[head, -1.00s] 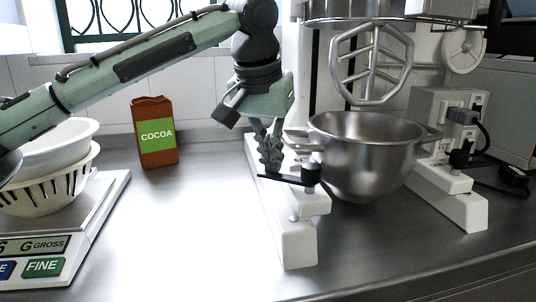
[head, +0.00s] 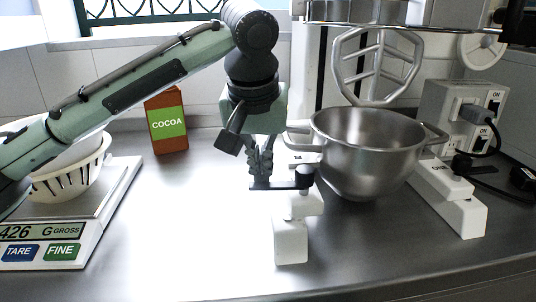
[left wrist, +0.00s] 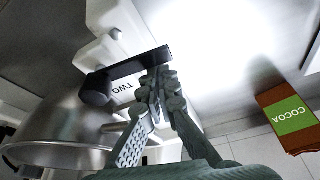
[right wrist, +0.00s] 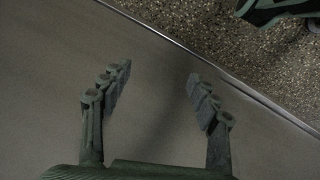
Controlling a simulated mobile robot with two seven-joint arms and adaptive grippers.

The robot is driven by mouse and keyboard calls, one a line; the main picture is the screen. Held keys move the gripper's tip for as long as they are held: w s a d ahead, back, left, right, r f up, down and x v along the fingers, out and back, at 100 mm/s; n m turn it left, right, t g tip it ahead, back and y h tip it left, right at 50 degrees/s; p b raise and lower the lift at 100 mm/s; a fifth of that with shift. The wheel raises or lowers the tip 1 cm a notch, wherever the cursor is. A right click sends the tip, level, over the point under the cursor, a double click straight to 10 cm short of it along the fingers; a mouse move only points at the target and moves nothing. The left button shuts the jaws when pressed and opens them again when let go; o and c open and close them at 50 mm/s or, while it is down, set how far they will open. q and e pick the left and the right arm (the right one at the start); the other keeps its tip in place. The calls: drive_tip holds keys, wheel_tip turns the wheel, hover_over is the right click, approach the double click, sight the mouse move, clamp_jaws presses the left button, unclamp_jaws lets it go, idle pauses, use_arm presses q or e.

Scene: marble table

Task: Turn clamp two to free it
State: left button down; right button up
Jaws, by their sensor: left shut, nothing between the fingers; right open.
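Clamp two is a black lever (head: 278,184) with a round black knob at one end, on the white left foot (head: 291,240) of the mixer. In the left wrist view the same lever (left wrist: 128,70) lies across the foot, with the label TWO (left wrist: 121,88) beside it. My left gripper (head: 260,181) is shut with nothing between its fingers. Its fingertips are at the lever's free end; I cannot tell whether they touch it. My right gripper (right wrist: 158,78) is open and empty, and shows only in the right wrist view, over the counter near its edge.
The steel bowl (head: 366,150) sits right of the clamp, its left handle close to my left gripper. A second black clamp (head: 461,165) is on the mixer's right foot. A cocoa box (head: 167,124) and a scale (head: 100,235) with white bowls stand left. The counter between is clear.

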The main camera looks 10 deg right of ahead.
use_arm(q)
drive_tip(key=shift+s+a+p, duration=0.25)
drive_tip(key=shift+s+p, duration=0.05)
drive_tip(key=shift+p, duration=0.05)
use_arm(e)
drive_tip(key=shift+s+d+f, duration=0.15)
drive_tip(key=shift+s+f, duration=0.15)
drive_tip(key=shift+f, duration=0.3)
drive_tip(key=shift+s+d+f, duration=0.1)
drive_tip(key=shift+s+f, duration=0.15)
drive_tip(key=shift+f, duration=0.3)
drive_tip(key=shift+s+d+f, duration=0.15)
drive_tip(key=shift+s+f, duration=0.15)
drive_tip(key=shift+f, duration=0.3)
use_arm(q)
drive_tip(key=shift+f, duration=0.1)
